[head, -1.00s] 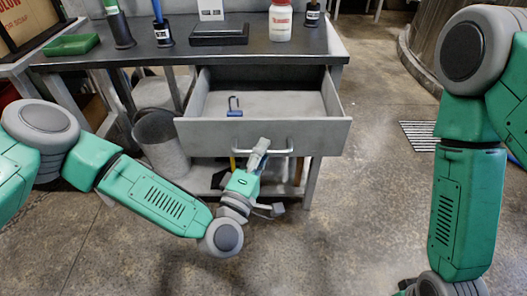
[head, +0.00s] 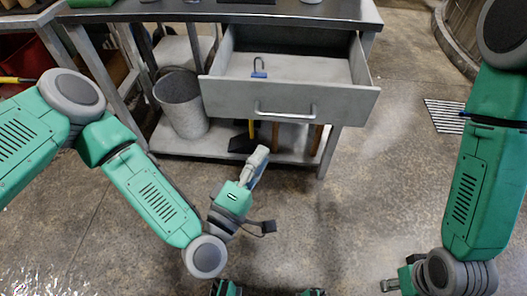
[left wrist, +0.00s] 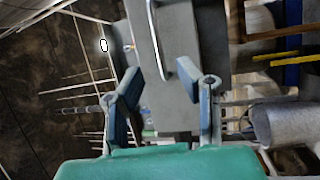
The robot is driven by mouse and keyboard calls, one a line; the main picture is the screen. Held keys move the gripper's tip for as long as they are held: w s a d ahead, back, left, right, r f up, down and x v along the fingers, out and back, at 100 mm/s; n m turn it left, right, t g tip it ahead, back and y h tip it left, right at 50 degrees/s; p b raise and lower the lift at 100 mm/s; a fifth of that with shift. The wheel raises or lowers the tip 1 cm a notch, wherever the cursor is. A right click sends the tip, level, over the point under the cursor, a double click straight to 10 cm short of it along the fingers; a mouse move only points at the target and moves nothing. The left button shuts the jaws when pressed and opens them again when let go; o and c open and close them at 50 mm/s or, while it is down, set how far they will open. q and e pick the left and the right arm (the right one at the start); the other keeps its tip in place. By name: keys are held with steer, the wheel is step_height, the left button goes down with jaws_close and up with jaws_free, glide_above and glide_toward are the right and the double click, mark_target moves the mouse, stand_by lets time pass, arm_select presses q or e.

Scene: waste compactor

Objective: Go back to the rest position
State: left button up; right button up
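My left gripper (head: 259,160) hangs in front of and below the handle (head: 285,113) of the open grey drawer (head: 290,98), apart from it in the head view. In the left wrist view, the two fingers of my left gripper (left wrist: 172,82) are spread with nothing between them, and the drawer handle (left wrist: 159,42) lies beyond them. My right gripper (head: 392,285) is low at the right, only partly visible, and its fingers are too small to read.
A grey bin (head: 181,104) stands on the lower shelf of the workbench (head: 345,12), beside a black and yellow tool (head: 247,137). Open concrete floor lies in front. A floor grate (head: 445,115) is at the right.

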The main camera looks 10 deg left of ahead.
arm_select(q)
steer(key=shift+a, duration=0.1)
steer(key=s+a+f+m+g, duration=0.4)
steer(key=s+f+m+g, duration=0.75)
steer(key=f, duration=0.25)
steer(key=s+a+g+y, duration=0.3)
steer(key=s+a+y, duration=0.1)
steer(key=a, duration=0.6)
steer(key=s+a+f+m+g+y+p, duration=0.1)
steer(key=s+a+g+y, duration=0.2)
steer(key=a, duration=0.6)
steer(key=shift+s+a+y, duration=0.35)
steer(key=shift+s+y, duration=0.05)
steer(key=shift+y, duration=0.1)
